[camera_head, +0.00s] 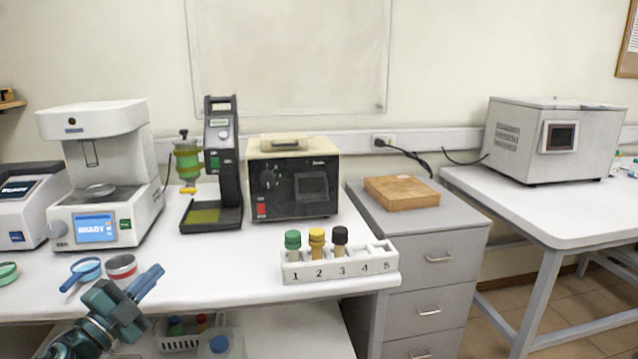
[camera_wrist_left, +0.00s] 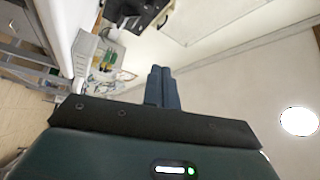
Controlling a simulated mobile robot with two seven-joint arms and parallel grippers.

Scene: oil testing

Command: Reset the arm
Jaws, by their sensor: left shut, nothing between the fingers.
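My left gripper (camera_head: 150,279) is at the lower left in the head view, in front of the white bench's front edge, pointing up and to the right. Its two blue-grey fingers lie together. In the left wrist view the fingers (camera_wrist_left: 163,88) are also closed side by side with nothing between them. That view is tilted and shows wall, bench edge and floor. My right gripper is not in either view.
A white rack (camera_head: 340,263) holds vials with green, yellow and black caps in slots 1 to 3. A blue-handled magnifier (camera_head: 84,270) and a round tin (camera_head: 121,268) lie close to my left gripper. Instruments line the bench's back. A wooden block (camera_head: 401,192) sits on the drawer cabinet.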

